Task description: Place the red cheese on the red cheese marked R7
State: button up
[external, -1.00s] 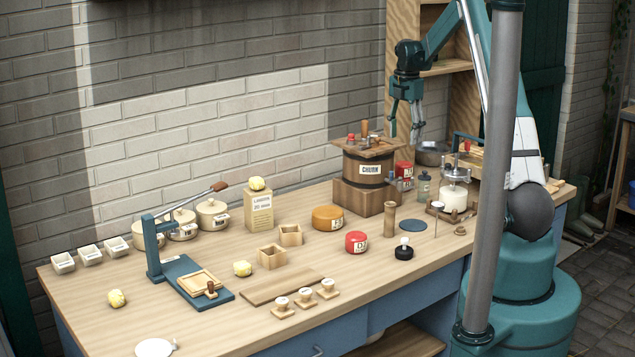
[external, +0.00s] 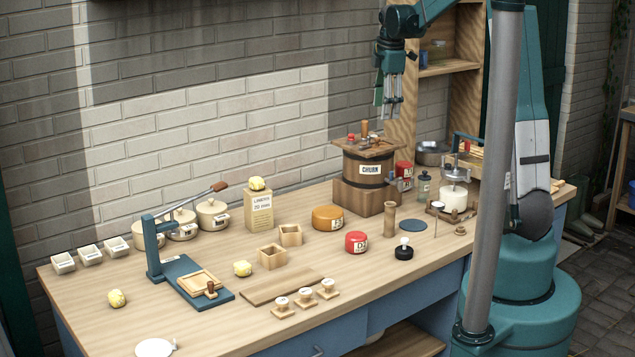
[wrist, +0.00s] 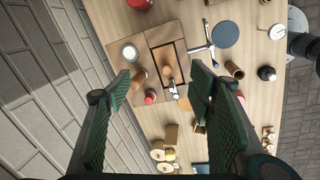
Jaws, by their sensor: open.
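A red cheese (external: 356,242) with a white label lies alone on the table, right of the orange cheese. Two red cheeses (external: 404,170) seem stacked behind the churn, partly hidden by it; their labels are too small to read. In the wrist view a red round top (wrist: 137,3) is cut by the upper edge, and a bit of red (wrist: 240,97) shows beside the right finger. I cannot read R7 anywhere. My gripper (external: 387,112) is open and empty, pointing down high above the churn. Its two fingers stand wide apart in the wrist view (wrist: 162,92).
The wooden churn (external: 362,170) stands under my gripper with small items on its lid. An orange cheese (external: 328,218), a brown cylinder (external: 390,220), a blue disc (external: 412,225) and a black stamp (external: 404,249) are nearby. A wooden shelf (external: 450,68) rises behind.

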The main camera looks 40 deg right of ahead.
jog(key=s+a+r+m+t, duration=0.1)
jog(key=s+a+r+m, duration=0.15)
jog(key=s+a, duration=0.55)
jog(key=s+a+r+m+t, duration=0.2)
jog(key=s+a+m, duration=0.2)
jog(key=s+a, duration=0.3)
jog(key=s+a+r+m+t, duration=0.1)
jog(key=s+a+r+m, duration=0.15)
jog(key=s+a, duration=0.55)
jog(key=s+a+f+m, duration=0.2)
jog(key=s, duration=0.3)
jog(key=s+a+f+m+t, duration=0.1)
jog(key=s+a+f+m, duration=0.1)
jog(key=s, duration=0.3)
jog(key=shift+a+f+m+y, duration=0.25)
jog(key=shift+a+m+y, duration=0.2)
jog(key=shift+a, duration=0.3)
jog(key=shift+o, duration=0.2)
